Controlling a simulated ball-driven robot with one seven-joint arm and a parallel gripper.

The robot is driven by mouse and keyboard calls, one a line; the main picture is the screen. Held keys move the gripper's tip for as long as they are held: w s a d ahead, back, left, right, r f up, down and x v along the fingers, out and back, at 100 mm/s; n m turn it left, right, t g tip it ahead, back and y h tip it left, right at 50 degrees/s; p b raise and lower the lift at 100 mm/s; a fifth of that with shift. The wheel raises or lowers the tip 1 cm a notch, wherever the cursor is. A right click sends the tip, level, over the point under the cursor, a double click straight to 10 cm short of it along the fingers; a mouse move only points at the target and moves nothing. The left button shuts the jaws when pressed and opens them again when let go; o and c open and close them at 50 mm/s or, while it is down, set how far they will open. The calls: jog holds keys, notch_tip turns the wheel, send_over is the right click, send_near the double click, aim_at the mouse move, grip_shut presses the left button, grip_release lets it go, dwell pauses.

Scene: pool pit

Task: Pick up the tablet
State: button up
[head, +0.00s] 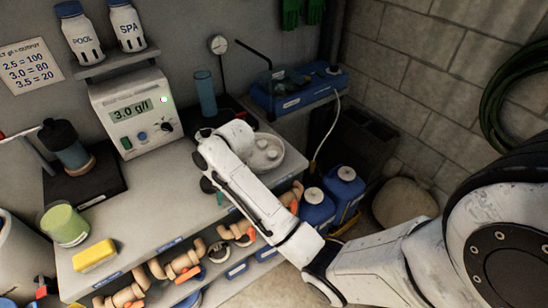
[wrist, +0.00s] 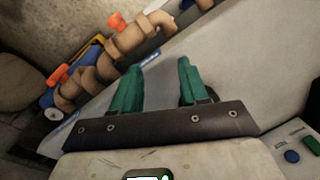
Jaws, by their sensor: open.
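Pale round tablets (head: 271,155) lie in a shallow round dish (head: 280,163) on the counter in the head view, just right of my forearm's end. My arm covers the dish's left side, so I cannot tell how many there are. My gripper (head: 214,190) shows only as small green finger parts left of the arm, low by the counter's front. In the wrist view my gripper (wrist: 168,70) has its two green fingers apart, with nothing between them, over bare grey counter. Neither tablets nor dish show there.
A pump controller (head: 137,112), a blue tube (head: 205,93) and a blue case (head: 298,88) stand at the back. Pipe fittings (head: 178,266) fill the shelf below. Mid-counter is clear.

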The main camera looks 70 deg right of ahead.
jog(key=d+r+m, duration=0.1)
jog(key=d, duration=0.2)
jog(key=d+r+m, duration=0.1)
jog(key=d+r, duration=0.1)
jog(key=d, duration=0.1)
jog(key=d+r+m, duration=0.1)
jog(key=d, duration=0.3)
jog(key=shift+w+r+g+h+p, duration=0.25)
jog(key=shift+g+h+p, duration=0.05)
jog(key=shift+h, duration=0.1)
jog(key=s+d+r+m+g, duration=0.1)
jog(key=s+d+r+m, duration=0.15)
jog(key=d, duration=0.35)
jog(key=s+d+r+m, duration=0.2)
jog(key=d+r, duration=0.1)
jog(key=d, duration=0.3)
jog(key=b, duration=0.3)
send_over(272, 154)
jog(key=shift+n+h, duration=0.25)
jog(key=shift+h, duration=0.05)
notch_tip(272, 154, down, 5)
jog(key=shift+a+f, duration=0.1)
jog(key=shift+f, duration=0.1)
jog(key=shift+f+p, duration=0.35)
jog(key=shift+f, duration=2.45)
jog(key=shift+c, duration=0.4)
jog(key=c, duration=0.6)
